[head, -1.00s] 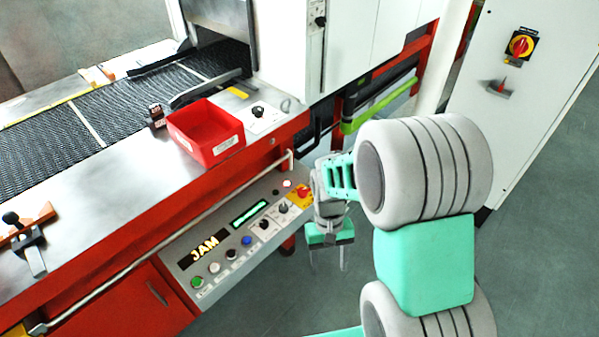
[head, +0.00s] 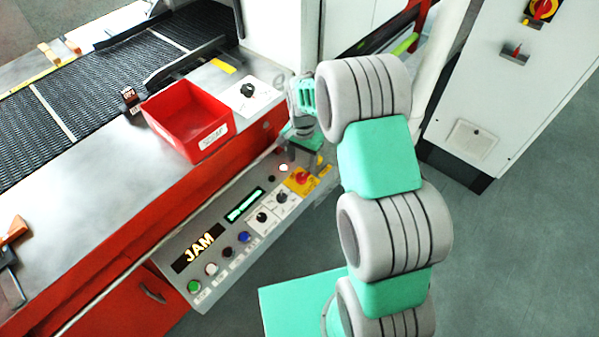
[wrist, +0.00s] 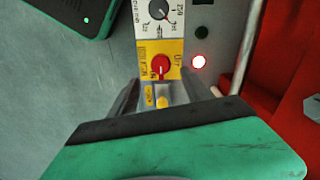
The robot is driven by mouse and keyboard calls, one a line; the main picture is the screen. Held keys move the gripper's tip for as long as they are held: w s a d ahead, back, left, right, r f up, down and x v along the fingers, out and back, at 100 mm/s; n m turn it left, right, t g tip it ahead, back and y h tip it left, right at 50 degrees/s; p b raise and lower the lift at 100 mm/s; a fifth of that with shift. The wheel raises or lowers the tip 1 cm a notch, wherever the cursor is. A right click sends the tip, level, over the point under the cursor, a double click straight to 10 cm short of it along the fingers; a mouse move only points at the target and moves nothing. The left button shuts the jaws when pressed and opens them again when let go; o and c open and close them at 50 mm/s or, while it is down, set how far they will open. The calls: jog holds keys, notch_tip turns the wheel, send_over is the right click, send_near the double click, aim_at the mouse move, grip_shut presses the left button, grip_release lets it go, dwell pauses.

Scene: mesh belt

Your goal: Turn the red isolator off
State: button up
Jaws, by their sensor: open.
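A red rotary knob (wrist: 160,66) sits on a yellow plate (wrist: 176,46) in the wrist view, with its grip roughly upright in the picture. Small lettering beside it seems to read "Off" at the right; the knob's exact setting is hard to tell. In the head view the same red knob (head: 302,177) is at the right end of the grey control panel (head: 225,262). My gripper (wrist: 160,98) is open and empty, its fingers on either side below the knob in the wrist view. In the head view my gripper (head: 303,152) hangs just beyond the knob.
Another red-and-yellow rotary switch (head: 542,10) is on the white cabinet (head: 490,95). A lit red lamp (wrist: 199,61) and a black dial (wrist: 160,8) are close to the knob. A red bin (head: 188,118) stands on the machine top. A rail (wrist: 243,50) runs alongside the panel.

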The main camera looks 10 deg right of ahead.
aim_at(301, 177)
notch_tip(301, 177, down, 7)
jog(key=shift+a+f+p, duration=0.15)
jog(key=shift+p, duration=0.4)
jog(key=shift+c, duration=0.5)
